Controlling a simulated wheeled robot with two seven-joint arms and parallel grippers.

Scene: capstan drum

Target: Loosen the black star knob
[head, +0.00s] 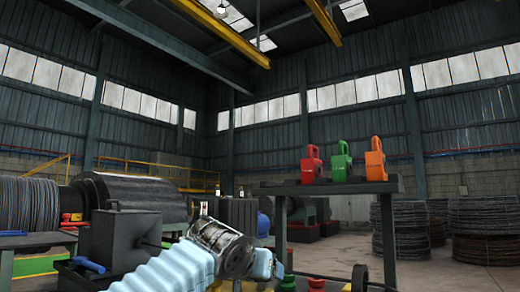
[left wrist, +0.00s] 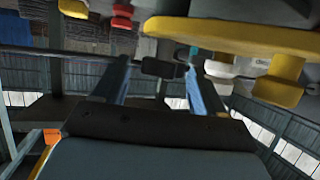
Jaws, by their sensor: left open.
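My left gripper (head: 264,264) reaches in from the bottom of the head view, beside the green-legged table. In the left wrist view my left gripper (left wrist: 157,72) has its two blue fingers spread apart. A small dark block-like thing (left wrist: 164,68) shows between the fingertips there. It may be the black star knob, but its star shape cannot be made out. Whether it is touched by a finger or lies beyond them cannot be told. I cannot pick out the knob in the head view. My right gripper is in neither view.
A dark table (head: 330,188) carries red (head: 312,166), green (head: 343,162) and orange (head: 375,159) blocks. A dark machine housing (head: 125,238) and drum (head: 135,192) stand left. A yellow plate (left wrist: 235,38) lies close to the fingers in the left wrist view. Cable coils (head: 485,230) stand far right.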

